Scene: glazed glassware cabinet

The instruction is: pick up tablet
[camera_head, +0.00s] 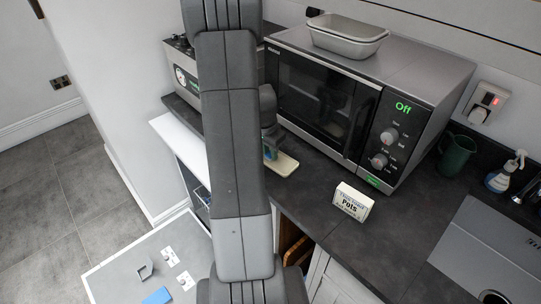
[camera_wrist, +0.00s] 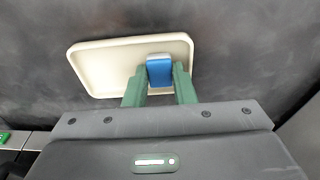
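The tablet (camera_wrist: 160,70), a small blue block with a paler far edge, is on a cream tray (camera_wrist: 100,68) in the wrist view. The tray lies on the dark worktop. My gripper (camera_wrist: 160,78) reaches over the tray's near edge, with its two green fingers on either side of the tablet. I see no clear gap between fingertips and tablet, but cannot tell whether they press on it. In the head view the tray (camera_head: 284,166) lies in front of the microwave, and the blue tablet (camera_head: 269,153) is partly hidden by my arm.
The microwave (camera_head: 330,108) stands close behind the tray, with a metal pan (camera_head: 346,47) on top. A small white labelled box (camera_head: 353,201) stands on the worktop to the right. A green mug (camera_head: 455,155), spray bottle (camera_head: 505,175) and sink (camera_head: 490,255) are farther right.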

